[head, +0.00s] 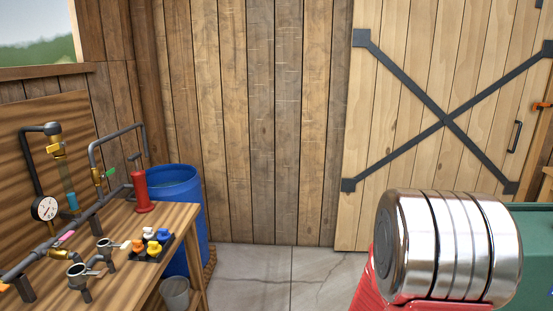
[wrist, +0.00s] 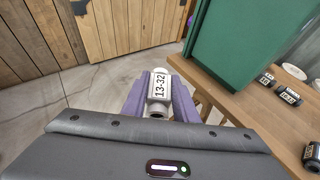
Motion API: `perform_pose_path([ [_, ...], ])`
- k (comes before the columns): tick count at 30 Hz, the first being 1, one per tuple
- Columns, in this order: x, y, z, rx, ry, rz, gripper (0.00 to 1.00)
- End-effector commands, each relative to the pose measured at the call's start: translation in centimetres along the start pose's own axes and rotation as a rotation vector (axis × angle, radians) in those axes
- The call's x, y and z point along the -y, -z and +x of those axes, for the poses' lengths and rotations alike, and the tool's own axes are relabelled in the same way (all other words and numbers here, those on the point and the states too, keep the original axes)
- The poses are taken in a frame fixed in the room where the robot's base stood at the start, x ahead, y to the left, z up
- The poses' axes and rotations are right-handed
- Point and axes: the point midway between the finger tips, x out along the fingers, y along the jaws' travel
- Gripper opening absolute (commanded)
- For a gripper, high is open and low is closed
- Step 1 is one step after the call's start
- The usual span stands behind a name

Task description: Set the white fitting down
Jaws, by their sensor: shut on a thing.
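The white fitting (wrist: 160,97) is in the wrist view, a short white piece with a dark-printed label reading "13-32" and a dark round opening at its near end. My gripper (wrist: 159,84) has purple fingers closed on both sides of it. The fitting is held clear, with the concrete floor visible beyond it and a wooden bench edge close on the right. The head view does not show the fitting or the gripper fingers.
A wooden bench (wrist: 243,108) on the right carries a tall green box (wrist: 232,45), several black labelled fittings (wrist: 289,96) and a white round piece (wrist: 294,72). In the head view, a pipework bench (head: 140,222), a blue barrel (head: 178,185) and a grey bucket (head: 175,293) stand left.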

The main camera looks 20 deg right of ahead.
Motion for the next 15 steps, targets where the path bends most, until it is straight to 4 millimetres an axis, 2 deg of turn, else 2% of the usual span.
perform_pose_path([
  [1,-1.8,0.1,-0.8,0.001,-0.038,-0.015,0.04],
  [3,-4.0,0.4,-1.8,0.000,-0.084,-0.035,0.04],
  [15,-15.0,2.0,-9.2,0.001,-0.337,-0.139,0.04],
])
